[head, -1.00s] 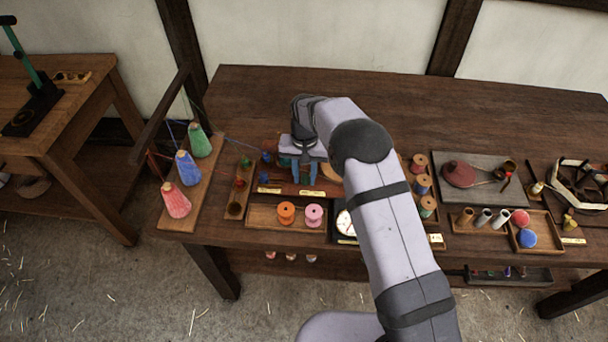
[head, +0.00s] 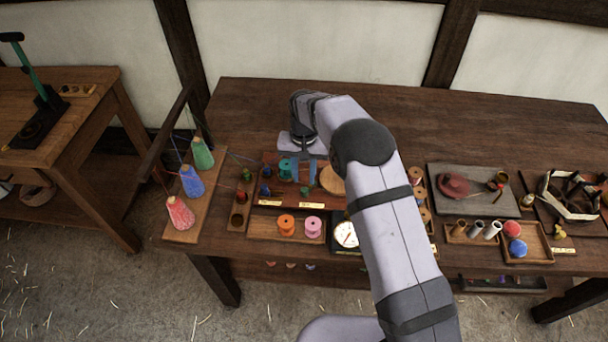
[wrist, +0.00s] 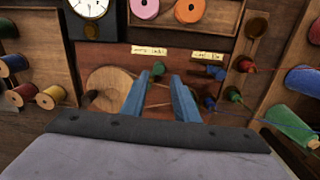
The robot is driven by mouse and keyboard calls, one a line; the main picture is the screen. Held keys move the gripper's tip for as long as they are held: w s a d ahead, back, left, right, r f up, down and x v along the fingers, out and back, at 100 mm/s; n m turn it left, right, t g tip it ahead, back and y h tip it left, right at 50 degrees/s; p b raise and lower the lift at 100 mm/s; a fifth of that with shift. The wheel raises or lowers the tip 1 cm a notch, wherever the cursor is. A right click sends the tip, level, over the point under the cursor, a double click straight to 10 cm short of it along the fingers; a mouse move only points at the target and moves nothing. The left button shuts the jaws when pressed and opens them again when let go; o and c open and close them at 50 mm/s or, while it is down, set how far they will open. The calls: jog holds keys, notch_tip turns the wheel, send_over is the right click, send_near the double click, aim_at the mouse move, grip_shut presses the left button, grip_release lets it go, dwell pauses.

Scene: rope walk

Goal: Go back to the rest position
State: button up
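My gripper (head: 304,168) is above the left part of the dark wooden table (head: 390,115), over a wooden board with small coloured pieces. In the wrist view its two blue fingers (wrist: 166,98) stand apart with nothing held between them. A teal spool (head: 285,168) sits on the board beside the fingers in the head view. A round wooden disc (head: 331,180) lies right of the fingers there, and also shows in the wrist view (wrist: 109,86). My arm hides part of the table's middle.
Three thread cones (head: 191,181) stand on a rack at the left. A tray with orange and pink spools (head: 286,224) and a dial (head: 346,234) lie in front. A grey slab (head: 466,203) and a tray with red and blue pieces (head: 540,242) are at right. The back of the table is clear.

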dwell(0.3)
jog(key=s+d+r, duration=0.9)
jog(key=s+d, duration=0.1)
jog(key=d, duration=0.3)
jog(key=s+d, duration=0.3)
jog(key=s, duration=0.6)
jog(key=s+d, duration=0.4)
jog(key=s, duration=0.5)
jog(key=shift+s+r+n, duration=0.15)
jog(key=shift+s+n, duration=0.05)
jog(key=shift+n, duration=0.1)
dwell(0.3)
